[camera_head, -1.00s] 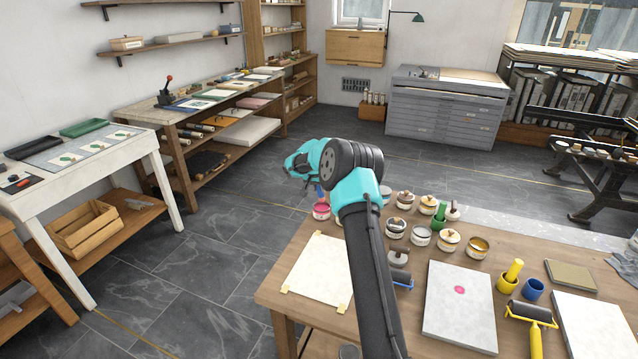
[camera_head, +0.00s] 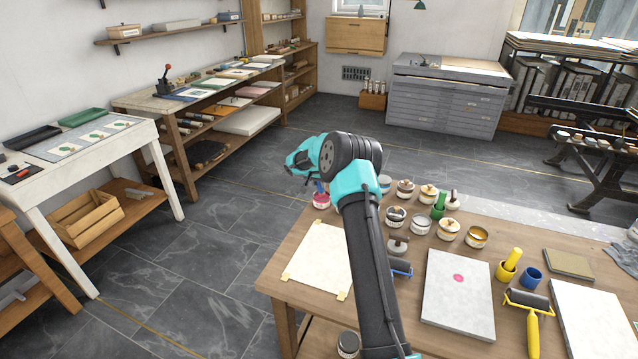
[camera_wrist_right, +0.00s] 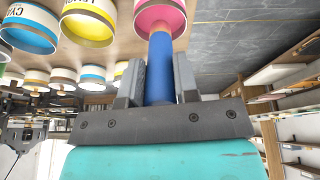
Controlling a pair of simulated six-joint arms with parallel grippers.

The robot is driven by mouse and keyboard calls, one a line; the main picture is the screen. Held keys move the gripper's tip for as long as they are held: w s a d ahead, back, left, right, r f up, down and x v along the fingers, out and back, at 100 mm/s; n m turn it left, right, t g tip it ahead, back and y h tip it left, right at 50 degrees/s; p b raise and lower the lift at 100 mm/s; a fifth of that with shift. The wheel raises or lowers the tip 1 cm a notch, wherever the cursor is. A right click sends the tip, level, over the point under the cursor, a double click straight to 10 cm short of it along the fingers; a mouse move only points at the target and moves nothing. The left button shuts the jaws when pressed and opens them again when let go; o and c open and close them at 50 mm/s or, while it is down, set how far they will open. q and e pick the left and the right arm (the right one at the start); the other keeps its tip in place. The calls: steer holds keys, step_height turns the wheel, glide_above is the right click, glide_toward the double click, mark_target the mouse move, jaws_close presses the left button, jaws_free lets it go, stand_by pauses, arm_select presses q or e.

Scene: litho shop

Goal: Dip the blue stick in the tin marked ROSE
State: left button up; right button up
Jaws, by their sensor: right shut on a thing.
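My right gripper (camera_head: 304,166) is shut on the blue stick (camera_wrist_right: 160,62), which sits between both fingers in the right wrist view (camera_wrist_right: 158,85). In the head view only a bit of the stick (camera_head: 319,187) shows below the gripper. The stick points down at a pink-rimmed tin (camera_head: 321,202) at the table's far left corner. In the wrist view the stick's far end overlaps this tin's pink opening (camera_wrist_right: 178,14); how deep it sits I cannot tell. The lettering on this tin is not readable. My left gripper is not in view.
Several other tins stand to the right, among them a cyan one (camera_wrist_right: 30,28) and a yellow one (camera_wrist_right: 88,22).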

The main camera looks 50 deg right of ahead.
steer(key=shift+f, duration=0.6)
stand_by(1.3)
steer(key=shift+r, duration=0.1)
steer(key=shift+r, duration=3.45)
